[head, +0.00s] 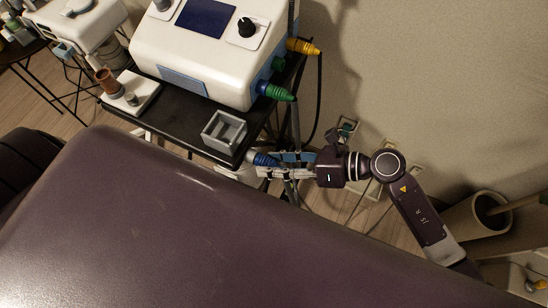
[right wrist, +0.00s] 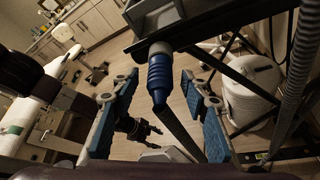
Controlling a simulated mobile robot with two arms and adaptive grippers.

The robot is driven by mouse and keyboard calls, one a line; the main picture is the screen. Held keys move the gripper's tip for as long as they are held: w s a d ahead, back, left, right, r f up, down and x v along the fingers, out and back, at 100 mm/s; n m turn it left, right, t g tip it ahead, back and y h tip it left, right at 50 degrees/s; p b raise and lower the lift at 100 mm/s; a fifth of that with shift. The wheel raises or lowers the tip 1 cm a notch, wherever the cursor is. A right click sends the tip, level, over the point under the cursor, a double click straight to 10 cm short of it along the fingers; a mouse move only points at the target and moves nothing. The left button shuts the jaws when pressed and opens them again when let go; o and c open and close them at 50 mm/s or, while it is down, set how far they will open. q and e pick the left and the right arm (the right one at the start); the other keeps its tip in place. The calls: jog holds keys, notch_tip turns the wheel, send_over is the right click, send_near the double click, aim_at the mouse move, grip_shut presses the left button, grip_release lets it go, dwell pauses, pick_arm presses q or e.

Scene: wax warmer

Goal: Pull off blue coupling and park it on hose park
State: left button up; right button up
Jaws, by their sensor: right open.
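The blue coupling (head: 262,159) sits at the cart's front right corner, beside my right gripper's fingertips. In the right wrist view the blue coupling (right wrist: 157,75) hangs below a pale collar under a dark block, with a dark hose running down from it. My right gripper (head: 266,168) is open. Its blue-padded fingers stand on either side of the coupling in the right wrist view (right wrist: 158,84), with a visible gap on both sides. I cannot tell which part is the hose park.
The white device (head: 205,45) on the black cart (head: 180,125) has green (head: 279,93) and yellow (head: 302,46) couplings. A grey open box (head: 224,131) is near the cart's corner. A purple padded surface (head: 200,235) fills the foreground. A ribbed hose (right wrist: 300,65) runs at right.

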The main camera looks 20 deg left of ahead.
jog(key=shift+d, duration=0.1)
jog(key=v, duration=0.8)
dwell(1.4)
jog(key=shift+r, duration=0.1)
